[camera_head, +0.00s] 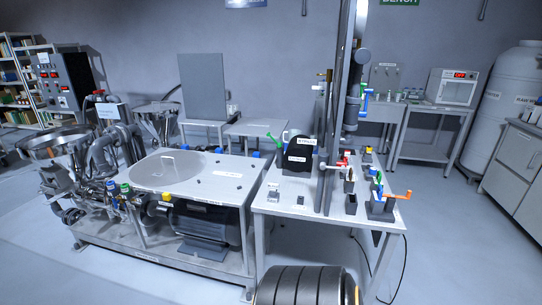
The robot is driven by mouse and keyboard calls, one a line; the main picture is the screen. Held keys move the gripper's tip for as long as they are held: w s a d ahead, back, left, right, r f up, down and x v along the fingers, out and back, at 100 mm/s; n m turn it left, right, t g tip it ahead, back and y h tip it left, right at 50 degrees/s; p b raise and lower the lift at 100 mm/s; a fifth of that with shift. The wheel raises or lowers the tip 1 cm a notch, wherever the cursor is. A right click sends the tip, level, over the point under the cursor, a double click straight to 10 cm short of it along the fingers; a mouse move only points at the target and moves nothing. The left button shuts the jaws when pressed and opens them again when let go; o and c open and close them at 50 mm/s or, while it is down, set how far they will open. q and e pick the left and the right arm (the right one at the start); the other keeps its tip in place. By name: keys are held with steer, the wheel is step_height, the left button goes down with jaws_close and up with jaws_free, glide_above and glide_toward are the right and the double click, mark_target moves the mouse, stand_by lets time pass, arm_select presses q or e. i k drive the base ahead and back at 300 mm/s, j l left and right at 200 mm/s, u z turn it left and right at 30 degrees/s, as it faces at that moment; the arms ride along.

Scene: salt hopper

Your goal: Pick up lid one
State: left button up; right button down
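A round grey disc (160,176) lies flat on the white top of the pump skid, with a small upright bracket-like shape on it. I cannot tell whether it is lid one. A metal funnel-shaped hopper (157,118) stands behind the skid, and a wider metal bowl (52,146) stands at the left. No label reading lid one is legible. Neither of my grippers can be made out in this view.
The skid top (216,187) has much bare room. A white workbench (283,207) beside it holds a black labelled device (299,154), tall grey posts (327,140) and small coloured-handled fittings (381,205). A cable hangs by the bench's right legs. Open floor lies to the right.

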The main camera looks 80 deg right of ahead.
mark_target(167, 168)
steer(key=z, duration=1.55)
